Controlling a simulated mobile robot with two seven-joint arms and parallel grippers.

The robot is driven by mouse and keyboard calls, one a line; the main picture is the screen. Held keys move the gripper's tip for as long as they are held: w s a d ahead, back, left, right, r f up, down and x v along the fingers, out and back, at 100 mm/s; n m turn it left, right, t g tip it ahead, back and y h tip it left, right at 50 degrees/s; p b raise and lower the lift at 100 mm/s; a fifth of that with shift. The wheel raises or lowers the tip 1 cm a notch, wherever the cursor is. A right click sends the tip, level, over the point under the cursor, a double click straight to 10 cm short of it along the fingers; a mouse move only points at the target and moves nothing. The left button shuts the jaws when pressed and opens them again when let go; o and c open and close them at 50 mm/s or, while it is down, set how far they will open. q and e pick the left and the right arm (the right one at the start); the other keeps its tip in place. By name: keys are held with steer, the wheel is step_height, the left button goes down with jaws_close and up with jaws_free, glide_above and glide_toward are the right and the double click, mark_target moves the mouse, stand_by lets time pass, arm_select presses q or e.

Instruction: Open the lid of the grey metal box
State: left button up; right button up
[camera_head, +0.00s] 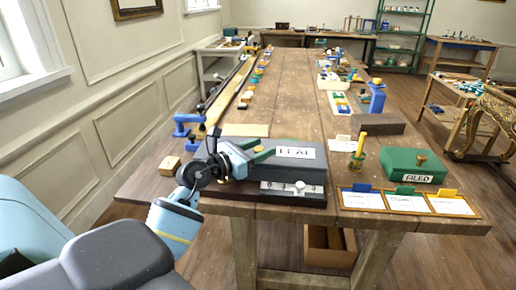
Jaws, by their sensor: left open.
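The grey metal box (312,171) sits near the front edge of the long wooden table. Its flat top carries a white label (295,153), and its front has a light plate with a round knob (299,187). The lid looks closed. My left gripper (257,149) reaches in from the left over the box's left part, with its green fingers open and pointing right toward the label. I cannot tell whether the fingers touch the lid. The arm hides the box's left end. My right gripper is not in view.
Right of the box are a green box (413,166) marked FILED, a jar with a yellow handle (358,154) and a card tray (408,202). A blue clamp (187,125) and a small wooden block (169,167) lie to the left. The table's middle behind is fairly clear.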

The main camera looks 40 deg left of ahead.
arm_select(q)
steer(key=shift+w, duration=0.1)
jaws_close()
stand_by(0.3)
